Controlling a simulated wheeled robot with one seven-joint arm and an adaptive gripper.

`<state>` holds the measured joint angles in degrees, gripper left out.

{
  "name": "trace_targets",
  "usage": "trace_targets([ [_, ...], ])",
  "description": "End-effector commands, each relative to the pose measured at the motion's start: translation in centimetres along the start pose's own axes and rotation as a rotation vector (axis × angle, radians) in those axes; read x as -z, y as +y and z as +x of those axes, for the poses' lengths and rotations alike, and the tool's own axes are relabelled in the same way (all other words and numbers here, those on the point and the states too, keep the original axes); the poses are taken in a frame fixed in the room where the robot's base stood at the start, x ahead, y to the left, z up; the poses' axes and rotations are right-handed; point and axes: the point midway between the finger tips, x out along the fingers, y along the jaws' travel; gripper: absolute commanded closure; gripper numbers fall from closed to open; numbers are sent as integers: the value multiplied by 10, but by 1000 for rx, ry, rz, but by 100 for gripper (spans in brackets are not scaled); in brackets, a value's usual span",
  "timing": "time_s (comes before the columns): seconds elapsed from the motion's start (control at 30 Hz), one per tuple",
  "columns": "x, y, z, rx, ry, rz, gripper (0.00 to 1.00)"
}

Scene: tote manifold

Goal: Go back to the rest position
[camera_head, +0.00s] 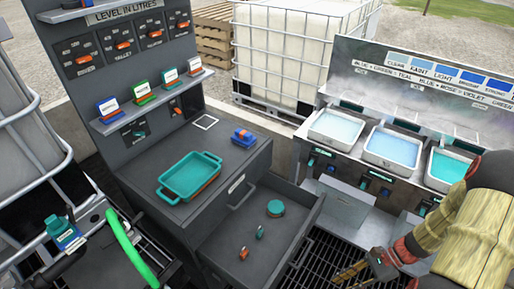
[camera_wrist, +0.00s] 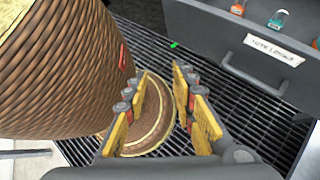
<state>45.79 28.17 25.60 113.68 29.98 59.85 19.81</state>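My gripper (camera_head: 352,277) is low at the right of the head view, over the dark floor grating and to the right of the open drawer (camera_head: 222,262). In the wrist view my gripper (camera_wrist: 158,108) shows two yellow-padded fingers standing well apart with nothing between them. The drawer front (camera_wrist: 240,45) with its white label and handle is ahead of the fingers, apart from them. Inside the drawer lie a round teal lid-like piece (camera_head: 276,208) and two small pieces, one teal (camera_head: 260,232) and one orange (camera_head: 243,253).
A teal tray (camera_head: 190,178) stands on the cabinet top beside a blue block (camera_head: 243,138). Three white basins of blue to teal liquid (camera_head: 392,148) line the bench at right. A green hose handle (camera_head: 130,248) is at left. Grating (camera_head: 322,262) lies open near my gripper.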

Motion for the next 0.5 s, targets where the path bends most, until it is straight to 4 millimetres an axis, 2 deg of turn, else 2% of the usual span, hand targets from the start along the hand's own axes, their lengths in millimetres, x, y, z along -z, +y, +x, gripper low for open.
trace_targets([
  [0.03,-12,1,-12,-22,61,-93,74],
  [0.2,-48,8,-48,-108,249,-394,74],
  [0.5,-119,17,-99,-249,559,-852,74],
])
